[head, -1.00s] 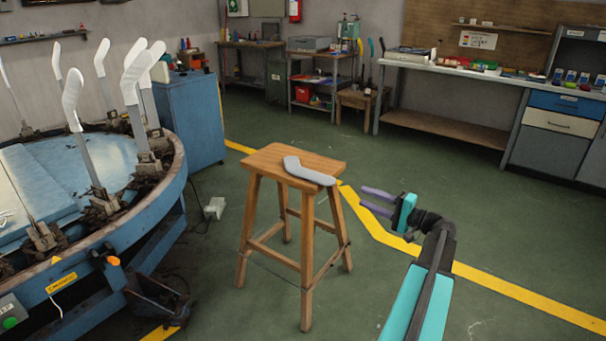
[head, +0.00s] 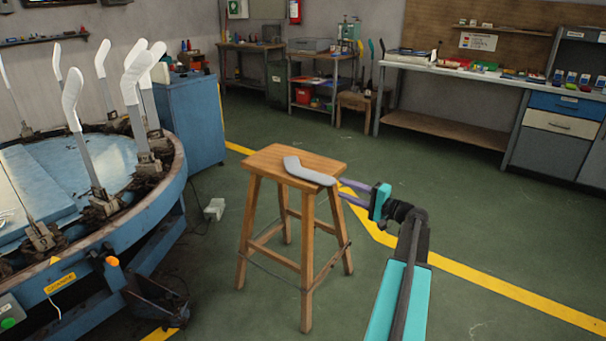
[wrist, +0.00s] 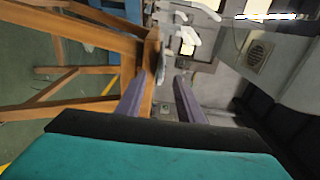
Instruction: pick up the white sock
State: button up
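A pale grey-white sock (head: 309,172), bent at one end, lies flat on the seat of a wooden stool (head: 266,158) in the head view. Its straight end reaches the right edge of the seat. My gripper (head: 343,189) is just right of the stool, its purple fingers apart and pointing left towards the seat edge.
A round blue machine (head: 172,190) with several white socks on upright boards stands at the left. A blue cabinet (head: 190,120) is behind it. Workbenches (head: 460,78) line the back wall. The green floor right of the stool is clear.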

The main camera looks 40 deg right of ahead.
aim_at(334, 185)
jog(key=shift+w, duration=0.1)
jog(key=shift+w+a+r+b, duration=0.1)
jog(key=shift+w+a+b, duration=0.1)
jog(key=shift+w, duration=0.6)
jog(key=shift+w+a+f+b, duration=0.1)
jog(key=shift+w+a+b, duration=0.1)
jog(key=shift+w, duration=0.65)
jog(key=shift+w+a+r+b, duration=0.1)
jog(key=shift+w+a, duration=0.1)
jog(key=shift+w, duration=0.6)
grip_shut()
